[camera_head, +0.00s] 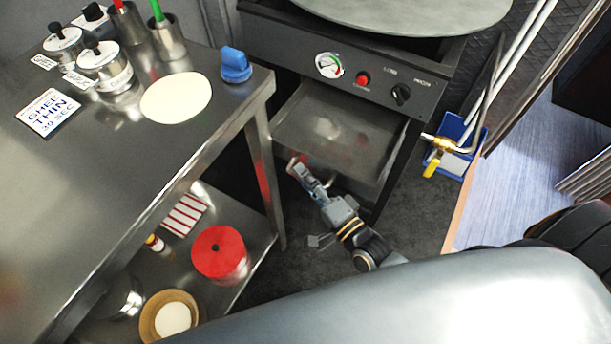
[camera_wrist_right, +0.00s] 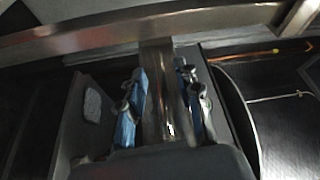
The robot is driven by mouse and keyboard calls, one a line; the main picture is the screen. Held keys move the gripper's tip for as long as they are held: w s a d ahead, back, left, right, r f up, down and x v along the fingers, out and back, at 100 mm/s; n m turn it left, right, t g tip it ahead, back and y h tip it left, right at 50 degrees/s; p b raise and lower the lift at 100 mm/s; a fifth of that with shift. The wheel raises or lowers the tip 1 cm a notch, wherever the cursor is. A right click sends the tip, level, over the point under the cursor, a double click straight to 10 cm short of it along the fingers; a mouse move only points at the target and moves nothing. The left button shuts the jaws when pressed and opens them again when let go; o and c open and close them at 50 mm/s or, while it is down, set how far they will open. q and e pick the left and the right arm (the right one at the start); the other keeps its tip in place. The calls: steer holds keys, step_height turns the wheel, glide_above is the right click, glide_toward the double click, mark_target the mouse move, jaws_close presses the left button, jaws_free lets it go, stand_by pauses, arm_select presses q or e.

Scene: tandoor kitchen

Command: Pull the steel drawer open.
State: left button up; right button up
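The steel drawer (camera_head: 340,125) is below the control panel of the cooker and stands pulled out, with its bare, empty-looking inside in view. My right gripper (camera_head: 298,168) is at the left part of the drawer's front, low beside the table leg. In the right wrist view, the two blue-padded fingers of the right gripper (camera_wrist_right: 163,100) lie on either side of a steel handle bar (camera_wrist_right: 160,65) and appear closed on it. The drawer's edge crosses the top of that view. My left gripper is not in view.
A steel table (camera_head: 90,190) with jars, a flatbread and a blue object stands at left, its leg (camera_head: 262,165) close to my right gripper. A red container (camera_head: 219,254) is on its lower shelf. A blue tray (camera_head: 458,140) and yellow-handled valve are right of the drawer.

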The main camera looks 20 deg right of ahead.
steer(key=shift+s, duration=0.1)
steer(key=v, duration=1.1)
steer(key=shift+s, duration=0.4)
steer(key=shift+d, duration=0.15)
